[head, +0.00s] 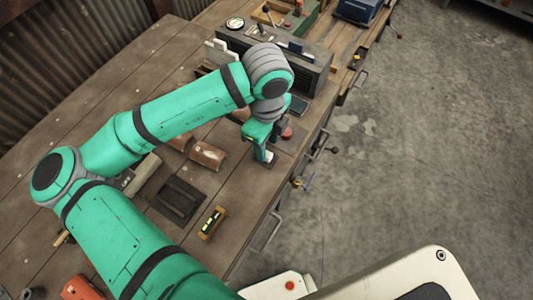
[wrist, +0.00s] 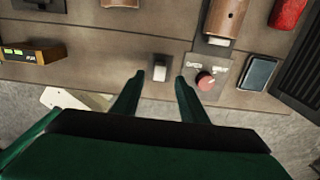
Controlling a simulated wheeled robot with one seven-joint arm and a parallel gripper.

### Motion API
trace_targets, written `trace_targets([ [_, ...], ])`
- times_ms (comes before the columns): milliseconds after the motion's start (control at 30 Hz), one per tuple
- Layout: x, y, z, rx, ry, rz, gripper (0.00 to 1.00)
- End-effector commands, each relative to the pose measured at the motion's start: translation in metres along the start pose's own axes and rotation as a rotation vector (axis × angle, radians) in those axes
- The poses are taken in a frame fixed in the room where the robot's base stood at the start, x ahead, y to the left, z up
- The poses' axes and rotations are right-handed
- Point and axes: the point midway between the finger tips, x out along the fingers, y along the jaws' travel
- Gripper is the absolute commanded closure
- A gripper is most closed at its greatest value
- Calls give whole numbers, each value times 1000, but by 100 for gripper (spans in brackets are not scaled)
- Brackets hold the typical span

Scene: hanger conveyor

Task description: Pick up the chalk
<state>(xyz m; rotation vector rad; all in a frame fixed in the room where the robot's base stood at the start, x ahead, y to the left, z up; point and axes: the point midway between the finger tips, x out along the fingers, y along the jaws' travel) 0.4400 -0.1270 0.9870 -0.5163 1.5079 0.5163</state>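A small pale block, which looks like the chalk (wrist: 160,69), lies on the wooden bench top near its front edge. In the wrist view it shows between and just beyond my fingertips. My gripper (wrist: 160,77) is open and empty, with one finger to each side of the block and no visible contact. In the head view my gripper (head: 259,147) points down over the bench, and the pale block (head: 269,157) shows beside the fingertips, partly hidden by them.
A red button (wrist: 205,80) on a grey plate and a dark flat device (wrist: 260,72) sit close on the right. A brown cylinder (head: 207,155), a black tray (head: 178,200) and a spirit level (head: 212,222) lie on the bench (head: 228,190). Bare wood surrounds the block's left side.

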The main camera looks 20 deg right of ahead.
Motion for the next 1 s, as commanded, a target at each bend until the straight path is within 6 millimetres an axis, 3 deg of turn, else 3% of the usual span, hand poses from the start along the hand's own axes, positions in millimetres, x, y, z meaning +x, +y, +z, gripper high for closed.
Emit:
trace_targets([
  [233,34,1,0,-4,2,1,61],
  [567,42,1,0,-3,0,0,61],
  [733,42,1,0,-3,0,0,97],
  [767,42,1,0,-3,0,0,100],
  [1000,42,1,0,-3,0,0,100],
])
